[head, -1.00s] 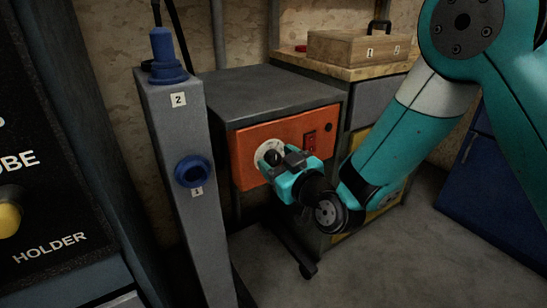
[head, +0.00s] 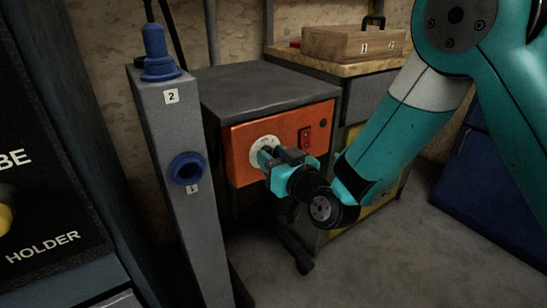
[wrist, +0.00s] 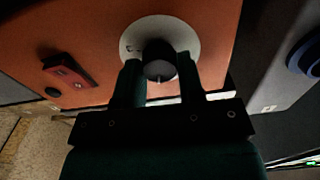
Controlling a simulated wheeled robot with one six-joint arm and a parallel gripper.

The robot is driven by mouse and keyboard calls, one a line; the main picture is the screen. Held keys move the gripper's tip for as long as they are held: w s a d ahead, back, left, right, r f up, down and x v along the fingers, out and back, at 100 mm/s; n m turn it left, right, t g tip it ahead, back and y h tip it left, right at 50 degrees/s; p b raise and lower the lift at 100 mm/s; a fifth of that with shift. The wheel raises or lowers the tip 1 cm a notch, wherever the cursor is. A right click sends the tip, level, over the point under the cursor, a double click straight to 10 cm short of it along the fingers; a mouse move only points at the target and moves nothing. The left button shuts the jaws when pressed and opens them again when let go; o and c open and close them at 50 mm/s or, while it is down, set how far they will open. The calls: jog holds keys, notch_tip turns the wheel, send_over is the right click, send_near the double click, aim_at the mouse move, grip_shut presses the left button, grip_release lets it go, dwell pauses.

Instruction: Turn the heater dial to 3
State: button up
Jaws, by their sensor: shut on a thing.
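The heater (head: 275,90) is a dark grey box with an orange front panel (head: 237,160). Its dial is a black knob (wrist: 160,60) on a round white plate (wrist: 130,38), which also shows in the head view (head: 260,143). In the wrist view my gripper (wrist: 158,75) has its two fingers on either side of the knob, shut on it. A small light pointer mark shows on the knob at its lower edge. The plate's markings are too small to read. In the head view my gripper (head: 270,158) hides most of the knob.
A red switch (head: 305,138) sits right of the dial, also in the wrist view (wrist: 68,70). A grey post (head: 185,225) with blue fittings labelled 1 and 2 stands at left. A wooden box (head: 348,43) sits on a bench behind. Open floor lies at front right.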

jog(key=m, duration=1.1)
jog(key=shift+w+d, duration=0.1)
jog(key=shift+d, duration=0.05)
jog(key=m, duration=0.5)
jog(key=shift+f+p, duration=0.1)
jog(key=shift+p, duration=0.3)
jog(key=shift+m, duration=2.4)
jog(key=shift+f, duration=0.1)
jog(key=o, duration=0.9)
